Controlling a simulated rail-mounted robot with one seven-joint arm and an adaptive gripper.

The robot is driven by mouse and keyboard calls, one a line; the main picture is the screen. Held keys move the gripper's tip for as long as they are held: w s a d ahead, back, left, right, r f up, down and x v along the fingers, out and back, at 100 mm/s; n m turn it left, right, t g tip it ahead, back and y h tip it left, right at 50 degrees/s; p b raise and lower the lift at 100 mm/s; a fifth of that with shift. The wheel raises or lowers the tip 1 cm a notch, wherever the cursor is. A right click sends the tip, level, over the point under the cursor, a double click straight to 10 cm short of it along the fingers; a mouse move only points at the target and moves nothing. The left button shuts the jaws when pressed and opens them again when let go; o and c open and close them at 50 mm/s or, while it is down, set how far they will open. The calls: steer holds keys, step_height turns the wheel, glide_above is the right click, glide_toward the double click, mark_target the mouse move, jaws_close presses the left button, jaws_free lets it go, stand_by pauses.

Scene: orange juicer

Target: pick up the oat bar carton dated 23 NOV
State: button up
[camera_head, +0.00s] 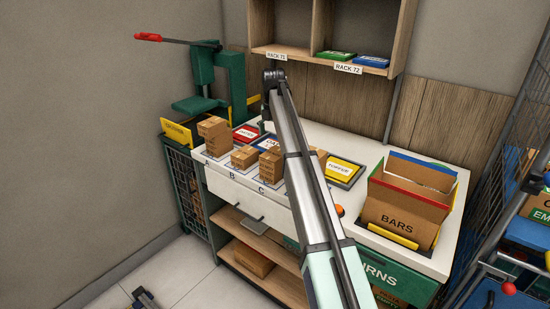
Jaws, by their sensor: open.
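Small brown cartons stand in stacks on the white counter at marks A, B and C: a stack at A (213,134), a lower one at B (244,157) and one at C (271,165). Another brown carton (320,156) shows partly behind my arm. Their printed dates are too small to read, so I cannot tell which is dated 23 NOV. My gripper (265,124) looks like the small dark part at the far end of the arm, above the counter's back, open and apart from the stacks. My arm hides part of the counter.
An open BARS box (408,203) stands at the right of the counter. A yellow-labelled tray (345,171) and a red-labelled tray (245,133) lie behind the cartons. A green press (219,75) stands at left. A wooden rack (330,57) hangs above. A wire cart (508,205) is at right.

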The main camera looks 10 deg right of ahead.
mark_target(275, 153)
step_height(275, 153, down, 4)
steer(key=shift+r+p, duration=0.15)
steer(key=shift+p, duration=0.15)
steer(key=shift+s+d+f+p, duration=0.15)
steer(key=shift+f+p, duration=0.35)
steer(key=shift+f, duration=0.8)
steer(key=shift+d+f+p, duration=0.1)
steer(key=shift+f+p, duration=0.4)
steer(key=shift+f, duration=0.8)
steer(key=c, duration=1.2)
